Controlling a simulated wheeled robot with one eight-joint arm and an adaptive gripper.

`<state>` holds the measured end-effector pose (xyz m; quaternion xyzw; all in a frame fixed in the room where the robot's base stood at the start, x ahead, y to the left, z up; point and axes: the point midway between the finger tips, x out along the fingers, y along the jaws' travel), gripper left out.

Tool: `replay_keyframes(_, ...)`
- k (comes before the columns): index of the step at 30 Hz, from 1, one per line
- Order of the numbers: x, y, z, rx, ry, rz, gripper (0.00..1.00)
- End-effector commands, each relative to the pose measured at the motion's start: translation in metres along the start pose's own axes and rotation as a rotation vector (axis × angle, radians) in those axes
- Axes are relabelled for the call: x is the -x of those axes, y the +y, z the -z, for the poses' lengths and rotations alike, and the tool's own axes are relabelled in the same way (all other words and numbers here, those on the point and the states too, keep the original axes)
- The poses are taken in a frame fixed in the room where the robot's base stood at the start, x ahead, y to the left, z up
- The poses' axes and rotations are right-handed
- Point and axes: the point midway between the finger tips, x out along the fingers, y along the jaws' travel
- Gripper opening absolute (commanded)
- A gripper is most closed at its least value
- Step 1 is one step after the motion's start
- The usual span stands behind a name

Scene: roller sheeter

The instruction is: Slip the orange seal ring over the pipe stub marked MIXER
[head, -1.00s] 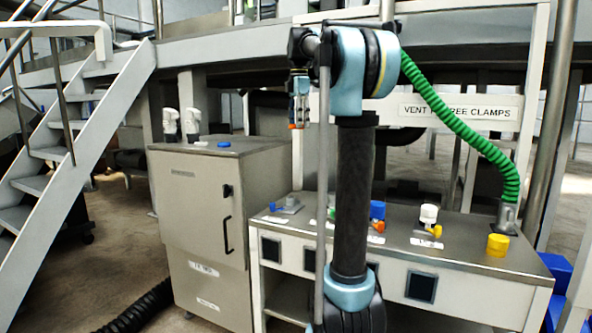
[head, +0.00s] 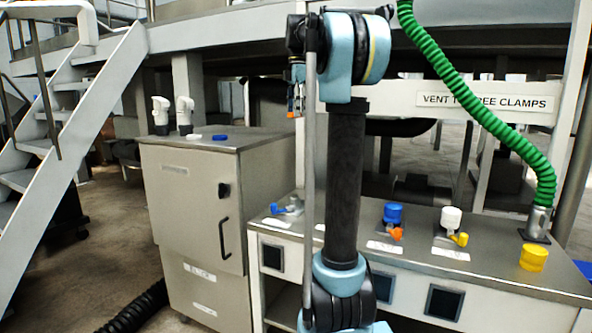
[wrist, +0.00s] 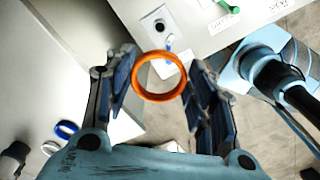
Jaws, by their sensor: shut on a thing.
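My gripper (head: 296,101) hangs over the gap between cabinet and bench in the head view. In the wrist view, my gripper (wrist: 159,85) is shut on the orange seal ring (wrist: 160,96), held between its two fingers, with its hole facing the camera. The ring is a small orange speck in the head view. An open pipe stub (wrist: 160,25) on a grey plate, with a blue lever and a white label, lies beyond the ring, apart from it. The bench labels are too small to read, so I cannot tell which stub is marked MIXER. My arm hides part of the bench.
The bench (head: 480,254) carries a blue-capped fitting (head: 393,213), a white-capped one (head: 451,219) and a yellow cap (head: 534,258). A green hose (head: 480,125) rises at right. The cabinet (head: 195,220) holds a white ring (head: 193,137) and a blue ring (head: 220,137).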

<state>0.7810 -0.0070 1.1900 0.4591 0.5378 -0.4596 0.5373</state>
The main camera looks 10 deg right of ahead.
Motion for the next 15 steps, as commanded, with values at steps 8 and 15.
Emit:
replay_keyframes(8, -0.066, 0.011, -0.002, -0.002, 0.0, 0.0, 0.34)
replay_keyframes(15, -0.154, 0.011, -0.001, -0.003, 0.0, 0.0, 0.34)
